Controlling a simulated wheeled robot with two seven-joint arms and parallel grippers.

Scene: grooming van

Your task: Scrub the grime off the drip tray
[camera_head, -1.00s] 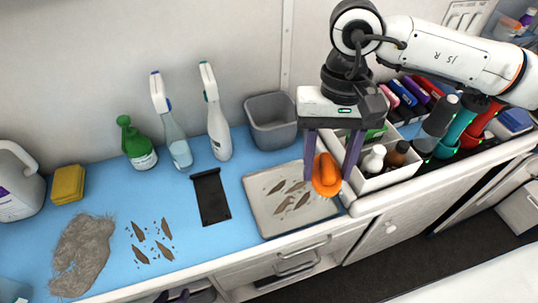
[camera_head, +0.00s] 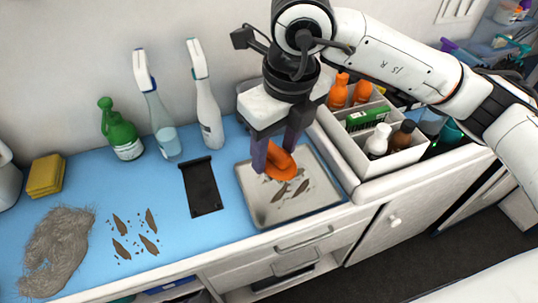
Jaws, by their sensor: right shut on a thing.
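The drip tray (camera_head: 258,207) is a shallow beige-grey tray on the blue counter mat, right of the middle. Several brown grime marks (camera_head: 281,193) show on its floor toward the front and right; its back left part is partly hidden by my gripper. My right gripper (camera_head: 271,160) points down over the tray's back left part, shut on an orange scrubber (camera_head: 283,161). The scrubber is over the tray; I cannot tell whether its underside touches it. My left gripper is not in view.
A black flat plate (camera_head: 201,188) lies left of the tray. Fur (camera_head: 57,250) and brown debris (camera_head: 121,249) lie at left. Spray bottles (camera_head: 208,112) stand behind, with a yellow sponge stack (camera_head: 46,176). A white bottle caddy (camera_head: 352,152) stands close right of the tray.

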